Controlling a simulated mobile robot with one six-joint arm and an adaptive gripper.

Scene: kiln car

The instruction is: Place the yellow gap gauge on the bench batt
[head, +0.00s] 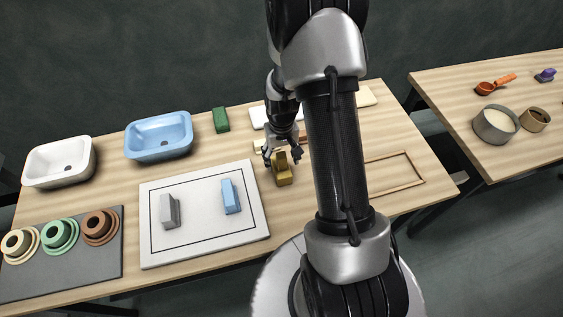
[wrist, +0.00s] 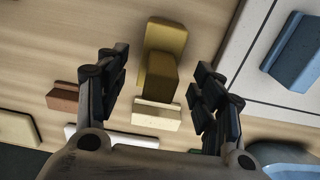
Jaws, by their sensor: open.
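The yellow gap gauge (head: 283,176) is a stepped, L-shaped mustard block on the wooden bench, just right of the bench batt. It also shows in the wrist view (wrist: 161,62). My gripper (head: 282,158) is open over it. In the wrist view the two fingers (wrist: 160,80) stand apart on either side of the gauge's raised part, with gaps both sides. I cannot tell how far down the tips reach. The bench batt (head: 249,229) is a white board with a thin black outline. A grey gauge (head: 170,211) and a blue gauge (head: 231,197) stand on it.
A cream block (wrist: 157,114) and a brown block (wrist: 63,97) lie close to the gripper. A wooden frame (head: 420,180) lies right of my arm. A blue basin (head: 158,137), white basin (head: 58,162) and green block (head: 220,120) stand behind. The batt's right strip is bare.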

